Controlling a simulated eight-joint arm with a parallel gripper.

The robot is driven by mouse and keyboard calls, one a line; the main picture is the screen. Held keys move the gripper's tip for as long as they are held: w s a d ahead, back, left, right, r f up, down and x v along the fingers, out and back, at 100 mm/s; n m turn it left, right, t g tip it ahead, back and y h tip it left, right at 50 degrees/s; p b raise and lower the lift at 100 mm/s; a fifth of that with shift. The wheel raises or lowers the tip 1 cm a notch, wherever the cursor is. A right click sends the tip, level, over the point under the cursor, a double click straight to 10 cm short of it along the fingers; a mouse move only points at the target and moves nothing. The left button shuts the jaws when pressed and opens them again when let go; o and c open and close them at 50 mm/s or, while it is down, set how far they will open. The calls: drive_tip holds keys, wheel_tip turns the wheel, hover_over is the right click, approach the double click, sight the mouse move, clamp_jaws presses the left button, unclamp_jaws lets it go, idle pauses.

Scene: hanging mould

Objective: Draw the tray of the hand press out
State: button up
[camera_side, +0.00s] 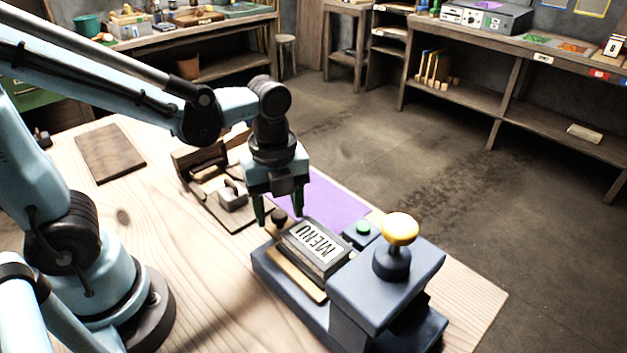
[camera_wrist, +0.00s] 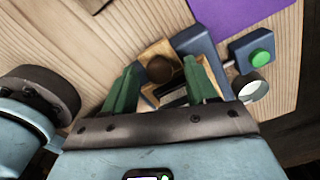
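The hand press (camera_side: 385,285) is a dark blue body with a yellow ball knob (camera_side: 400,229) on top, at the table's front right in the side view. Its tray (camera_side: 287,262) lies in front of the press head and carries a dark block with a white MENU plate (camera_side: 312,241). A dark round knob (camera_side: 279,216) stands at the tray's near-arm end; it shows brown in the wrist view (camera_wrist: 160,69). My gripper (camera_side: 279,208) is open, pointing down, with its green fingers (camera_wrist: 162,68) on either side of the knob. I cannot tell whether they touch it.
A green button (camera_side: 362,228) on a small blue box sits beside the tray. A purple sheet (camera_side: 335,202) lies behind. A wooden fixture with a metal block (camera_side: 232,196) stands left of my gripper. A brown board (camera_side: 110,153) lies farther left. Bare table lies between.

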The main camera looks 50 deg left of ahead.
drive_tip(key=shift+r, duration=0.1)
wheel_tip(320, 180, up, 12)
idle(0.9)
drive_tip(key=a+f+n+t, duration=0.2)
drive_tip(key=f+n+t, duration=0.1)
drive_tip(key=n, duration=0.8)
drive_tip(key=w+a+f+n+t, duration=0.1)
drive_tip(key=a+f+n+t, duration=0.2)
drive_tip(key=n, duration=0.8)
drive_tip(key=shift+t, duration=0.6)
